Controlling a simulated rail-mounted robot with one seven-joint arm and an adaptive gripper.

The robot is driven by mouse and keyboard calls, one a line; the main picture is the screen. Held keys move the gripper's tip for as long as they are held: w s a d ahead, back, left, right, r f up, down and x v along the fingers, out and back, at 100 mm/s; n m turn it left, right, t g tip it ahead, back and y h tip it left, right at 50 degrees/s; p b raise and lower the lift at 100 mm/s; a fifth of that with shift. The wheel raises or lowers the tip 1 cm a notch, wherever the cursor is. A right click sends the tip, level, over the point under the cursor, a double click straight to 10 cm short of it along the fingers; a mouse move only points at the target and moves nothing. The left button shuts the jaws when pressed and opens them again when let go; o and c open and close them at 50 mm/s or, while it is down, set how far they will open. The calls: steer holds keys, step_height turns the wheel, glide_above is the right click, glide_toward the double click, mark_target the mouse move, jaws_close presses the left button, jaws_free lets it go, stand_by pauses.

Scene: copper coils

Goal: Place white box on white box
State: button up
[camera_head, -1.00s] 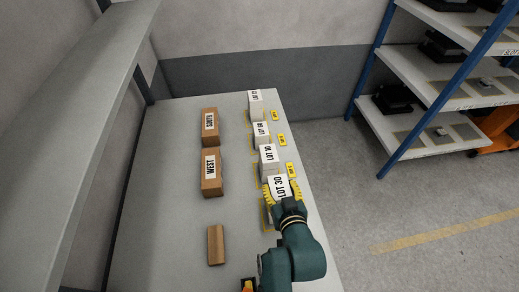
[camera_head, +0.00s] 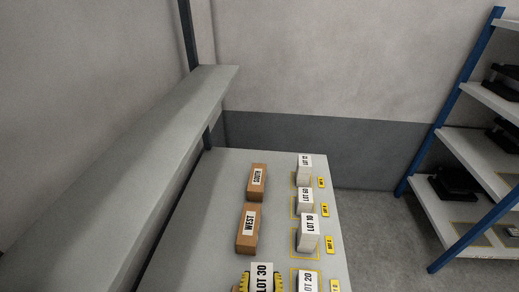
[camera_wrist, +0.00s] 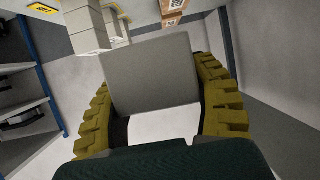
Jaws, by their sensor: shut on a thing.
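My gripper (camera_head: 262,284) has yellow ribbed fingers and is shut on the white box labelled LOT 30 (camera_head: 262,270), at the bottom edge of the head view. The held box fills the middle of the wrist view (camera_wrist: 150,75), with a finger on either side. To its right in the head view is the white LOT 20 box (camera_head: 308,281), partly cut off. Beyond it in the same row stand the white LOT 10 box (camera_head: 308,240), another white LOT box (camera_head: 304,205) and a far white LOT box (camera_head: 304,175). White boxes also show at upper left in the wrist view (camera_wrist: 88,35).
Brown boxes labelled WEST (camera_head: 247,230) and SOUTH (camera_head: 257,182) stand left of the white row on the grey table (camera_head: 200,220). Yellow tags (camera_head: 329,244) lie along the right edge. A long grey shelf (camera_head: 120,170) is at left; blue-framed shelving (camera_head: 465,140) is at right.

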mark_target(266, 290)
steer(key=shift+h, duration=0.3)
steer(key=r+p, duration=0.2)
steer(key=p, duration=0.2)
steer(key=s+r+p, duration=0.1)
steer(key=r+p, duration=0.1)
steer(key=p, duration=0.2)
steer(key=s+d+r+p, duration=0.1)
steer(key=r+p, duration=0.2)
steer(key=p, duration=0.1)
steer(key=shift+s+r, duration=0.1)
steer(key=shift+s, duration=0.15)
steer(key=shift+y, duration=0.5)
steer(key=s+r+p, duration=0.1)
steer(key=p, duration=0.2)
steer(key=s+a+r+p, duration=0.1)
steer(key=p, duration=0.2)
steer(key=s+r+p, duration=0.1)
steer(key=s+p, duration=0.1)
steer(key=p, duration=0.1)
steer(key=shift+a+p, duration=0.3)
steer(key=shift+p, duration=0.1)
